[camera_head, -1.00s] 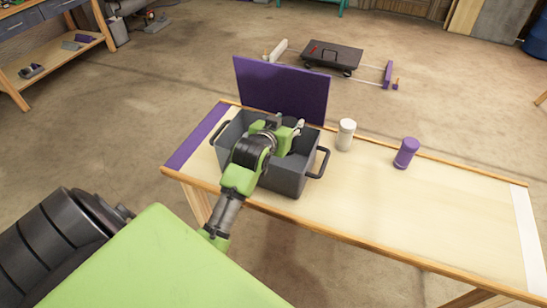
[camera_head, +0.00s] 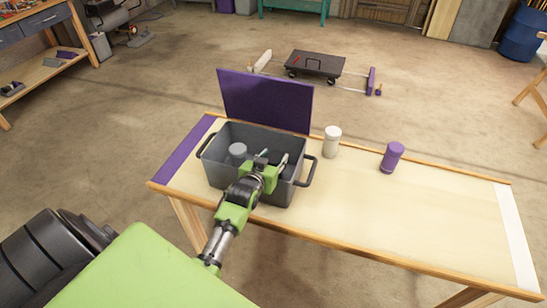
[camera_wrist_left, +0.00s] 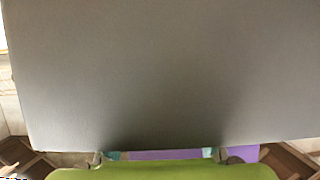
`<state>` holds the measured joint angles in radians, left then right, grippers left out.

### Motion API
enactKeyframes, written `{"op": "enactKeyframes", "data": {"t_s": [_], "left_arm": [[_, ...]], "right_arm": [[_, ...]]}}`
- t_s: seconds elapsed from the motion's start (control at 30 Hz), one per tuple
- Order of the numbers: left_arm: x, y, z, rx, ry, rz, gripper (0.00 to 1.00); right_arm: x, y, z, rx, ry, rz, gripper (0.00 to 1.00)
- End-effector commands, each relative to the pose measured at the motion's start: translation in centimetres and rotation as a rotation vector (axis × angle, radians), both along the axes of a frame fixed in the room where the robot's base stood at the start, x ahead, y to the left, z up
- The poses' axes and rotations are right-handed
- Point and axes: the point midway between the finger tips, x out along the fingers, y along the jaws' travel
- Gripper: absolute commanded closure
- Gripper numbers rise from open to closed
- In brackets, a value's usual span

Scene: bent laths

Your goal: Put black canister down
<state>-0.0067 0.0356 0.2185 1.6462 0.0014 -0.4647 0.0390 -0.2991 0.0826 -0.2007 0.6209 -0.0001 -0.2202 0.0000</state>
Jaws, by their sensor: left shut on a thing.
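My left gripper (camera_head: 269,164) is at the right part of the open grey crate (camera_head: 225,176), pointing into it. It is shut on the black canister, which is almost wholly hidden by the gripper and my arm. A grey canister (camera_head: 238,153) stands upright in the left part of the crate, apart from the gripper. In the left wrist view a broad, plain grey surface (camera_wrist_left: 160,70) fills most of the picture; I cannot tell what it is. My right gripper is not in view.
The crate stands at the left end of a wooden table (camera_head: 400,220). A purple panel (camera_head: 265,100) rises behind it. A white canister (camera_head: 332,142) and a purple canister (camera_head: 391,157) stand upright to its right. The table's right part is clear. A black trolley (camera_head: 316,64) is on the floor behind.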

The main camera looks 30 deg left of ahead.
Motion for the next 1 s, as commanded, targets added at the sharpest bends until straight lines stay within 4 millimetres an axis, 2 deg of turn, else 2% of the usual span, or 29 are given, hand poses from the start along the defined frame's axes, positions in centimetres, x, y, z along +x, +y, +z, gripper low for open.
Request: {"op": "enactKeyframes", "data": {"t_s": [0.17,0.2,0.23,0.67,0.83,1.0], "left_arm": [[0.1,0.0,-0.1,0.0,-0.002,0.0,1.0],[0.0,0.0,-0.1,0.0,0.0,0.0,0.52],[0.0,0.0,-0.1,0.0,0.0,0.0,0.45],[-0.2,-0.1,0.1,0.0,0.0,0.0,0.43],[-2.0,-0.5,0.8,-0.001,-0.001,-0.001,0.43],[-5.0,-1.2,2.0,0.0,0.001,0.0,0.43]], "right_arm": [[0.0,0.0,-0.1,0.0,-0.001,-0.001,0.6],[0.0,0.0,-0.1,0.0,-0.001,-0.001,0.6],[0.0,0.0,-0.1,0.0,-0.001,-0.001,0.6],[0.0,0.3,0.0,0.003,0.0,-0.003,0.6],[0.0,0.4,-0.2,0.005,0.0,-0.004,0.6],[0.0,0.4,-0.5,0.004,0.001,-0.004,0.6]]}}
